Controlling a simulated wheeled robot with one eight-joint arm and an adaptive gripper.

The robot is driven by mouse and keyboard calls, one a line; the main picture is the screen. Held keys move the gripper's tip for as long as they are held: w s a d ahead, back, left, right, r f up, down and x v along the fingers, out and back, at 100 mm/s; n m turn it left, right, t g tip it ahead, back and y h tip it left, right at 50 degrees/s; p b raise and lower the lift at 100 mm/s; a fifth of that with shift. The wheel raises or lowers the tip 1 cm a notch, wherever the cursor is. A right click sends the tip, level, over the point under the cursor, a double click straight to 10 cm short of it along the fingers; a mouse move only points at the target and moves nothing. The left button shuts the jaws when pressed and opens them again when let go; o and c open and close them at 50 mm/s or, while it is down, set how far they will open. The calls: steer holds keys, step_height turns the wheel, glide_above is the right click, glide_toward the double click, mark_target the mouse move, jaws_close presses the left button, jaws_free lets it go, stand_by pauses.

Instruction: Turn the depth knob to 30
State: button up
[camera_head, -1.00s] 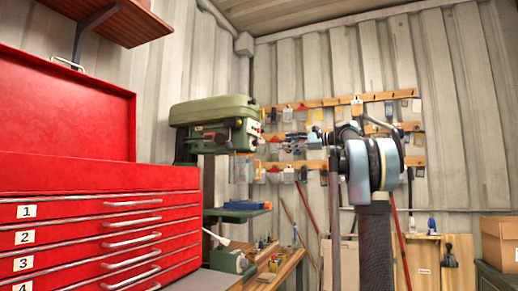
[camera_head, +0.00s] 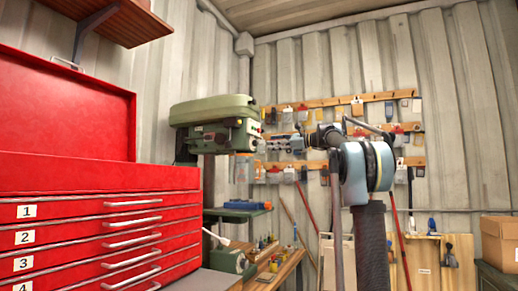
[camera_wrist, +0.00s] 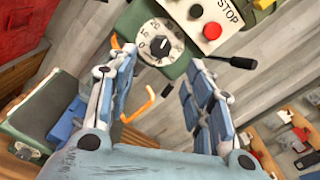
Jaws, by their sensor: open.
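The depth knob (camera_wrist: 160,46) is a dark knob on a white numbered dial, on the green head of the drill press; it shows at the top of the wrist view. I cannot tell its exact setting. The drill press (camera_head: 214,110) stands left of centre in the head view, its front facing my arm. My gripper (camera_wrist: 158,66) is open and empty, its two blue-padded fingers spread below and to either side of the dial, apart from the knob. In the head view my gripper (camera_head: 278,144) is small, just right of the drill press.
Beside the dial are a red button (camera_wrist: 212,31) and a white STOP plate (camera_wrist: 226,12). A black lever (camera_wrist: 232,62) and an orange hook-shaped piece (camera_wrist: 138,108) are close to the fingers. A red tool chest (camera_head: 100,175) fills the head view's left.

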mark_target(256, 143)
steer(key=x, duration=0.8)
steer(key=shift+a, duration=0.3)
steer(key=shift+w+f, duration=0.1)
steer(key=shift+w, duration=0.05)
steer(key=c, duration=1)
